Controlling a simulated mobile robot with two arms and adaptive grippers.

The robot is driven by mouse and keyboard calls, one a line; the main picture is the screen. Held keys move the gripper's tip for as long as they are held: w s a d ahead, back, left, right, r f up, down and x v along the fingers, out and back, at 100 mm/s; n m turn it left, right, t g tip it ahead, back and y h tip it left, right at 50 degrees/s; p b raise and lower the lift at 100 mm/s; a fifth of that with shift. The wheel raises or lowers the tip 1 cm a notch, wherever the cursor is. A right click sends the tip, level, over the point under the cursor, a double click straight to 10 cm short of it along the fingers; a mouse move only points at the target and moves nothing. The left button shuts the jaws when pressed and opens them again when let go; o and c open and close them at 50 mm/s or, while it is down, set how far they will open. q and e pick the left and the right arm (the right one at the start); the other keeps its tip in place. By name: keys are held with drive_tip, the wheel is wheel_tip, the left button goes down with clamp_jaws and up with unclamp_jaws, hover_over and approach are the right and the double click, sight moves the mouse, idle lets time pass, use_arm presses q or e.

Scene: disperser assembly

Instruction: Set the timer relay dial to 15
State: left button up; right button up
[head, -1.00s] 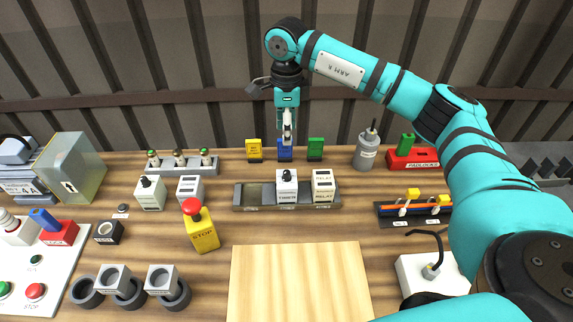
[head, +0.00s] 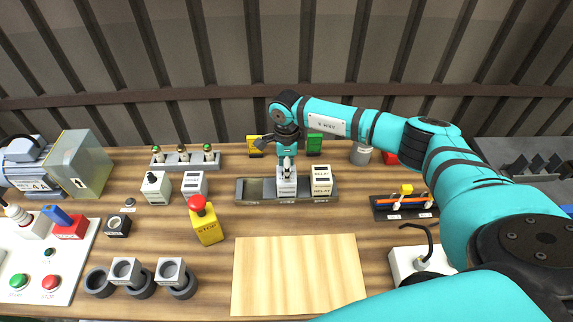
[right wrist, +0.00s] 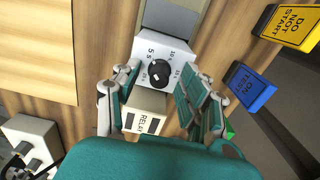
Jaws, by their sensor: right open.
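The timer relay (head: 286,187) is a white block with a black dial, seated in a grey rail (head: 255,190). In the right wrist view its white face (right wrist: 150,50) shows printed numbers around the black dial (right wrist: 158,73). A small light mark shows on the dial, but I cannot tell exactly which number it points at. My right gripper (head: 286,165) is just above the timer relay and partly covers it in the head view. In the right wrist view the right gripper (right wrist: 157,80) is open, its fingers apart on either side of the dial. My left gripper is not in view.
A white relay block (head: 321,180) sits in the rail just right of the timer. Behind stand a yellow tag block (head: 254,145) and a green one (head: 315,142); a blue one (right wrist: 248,88) shows in the wrist view. A yellow stop button box (head: 207,225) stands front left.

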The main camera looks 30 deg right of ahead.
drive_tip(key=shift+c, duration=0.4)
clamp_jaws()
